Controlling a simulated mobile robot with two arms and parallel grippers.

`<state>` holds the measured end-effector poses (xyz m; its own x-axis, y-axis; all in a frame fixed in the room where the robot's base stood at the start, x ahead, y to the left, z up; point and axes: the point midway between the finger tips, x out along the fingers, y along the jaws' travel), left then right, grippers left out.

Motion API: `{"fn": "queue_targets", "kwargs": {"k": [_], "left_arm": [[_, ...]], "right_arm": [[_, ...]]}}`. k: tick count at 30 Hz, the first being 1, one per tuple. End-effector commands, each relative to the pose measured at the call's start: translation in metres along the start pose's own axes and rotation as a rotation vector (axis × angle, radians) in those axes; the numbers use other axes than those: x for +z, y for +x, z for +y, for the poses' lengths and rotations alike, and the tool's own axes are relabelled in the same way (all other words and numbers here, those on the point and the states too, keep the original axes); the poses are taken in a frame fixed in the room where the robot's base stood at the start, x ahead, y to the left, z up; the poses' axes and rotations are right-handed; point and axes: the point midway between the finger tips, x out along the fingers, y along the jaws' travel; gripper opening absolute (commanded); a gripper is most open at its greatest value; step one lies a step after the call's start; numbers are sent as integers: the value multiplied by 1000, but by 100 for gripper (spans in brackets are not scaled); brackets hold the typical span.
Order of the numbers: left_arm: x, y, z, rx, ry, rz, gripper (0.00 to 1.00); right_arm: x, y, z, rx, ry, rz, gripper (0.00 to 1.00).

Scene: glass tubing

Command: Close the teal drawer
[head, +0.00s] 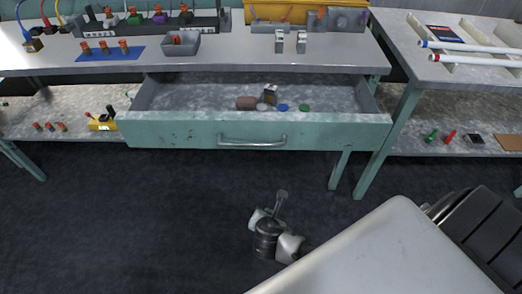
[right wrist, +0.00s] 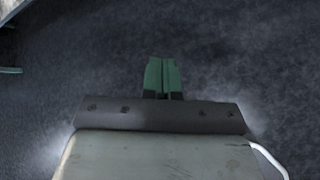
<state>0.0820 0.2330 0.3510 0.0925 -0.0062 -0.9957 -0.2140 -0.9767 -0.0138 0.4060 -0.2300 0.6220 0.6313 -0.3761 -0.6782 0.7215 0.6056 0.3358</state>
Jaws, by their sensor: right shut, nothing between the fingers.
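The teal drawer (head: 190,133) hangs open under the middle workbench in the head view, its front well out from the bench edge. A metal bar handle (head: 252,140) is on its front. Inside lie a brown block, a small tan and dark item and several small discs, including a blue and a green one. My right gripper (right wrist: 162,78) shows in the right wrist view with its green fingers shut together and empty, over dark floor. It is apart from the drawer. My left gripper is in neither view.
The workbench top (head: 330,59) holds a blue mat (head: 110,54), a grey bin (head: 181,44) and racks of fittings. A second table (head: 440,68) with white tubes stands at the right. Teal table legs (head: 384,150) flank the gap. Dark floor (head: 130,220) before the drawer is clear at left.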

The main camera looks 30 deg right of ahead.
Motion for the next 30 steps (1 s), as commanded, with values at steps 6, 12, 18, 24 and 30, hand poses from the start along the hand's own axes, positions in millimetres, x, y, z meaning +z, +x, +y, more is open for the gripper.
{"fn": "queue_targets", "kwargs": {"k": [6, 12, 18, 24, 30], "left_arm": [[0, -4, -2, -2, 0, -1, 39], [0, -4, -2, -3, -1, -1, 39], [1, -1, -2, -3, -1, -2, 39], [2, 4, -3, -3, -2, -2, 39], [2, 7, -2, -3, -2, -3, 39]], "right_arm": [[80, -87, 65, 88, -369, -277, 0], [102, -116, 75, 83, -465, -364, 0], [110, -96, 79, 79, -468, -368, 0], [124, -55, 86, 79, -468, -368, 0], [140, -20, 93, 80, -465, -366, 0]]}}
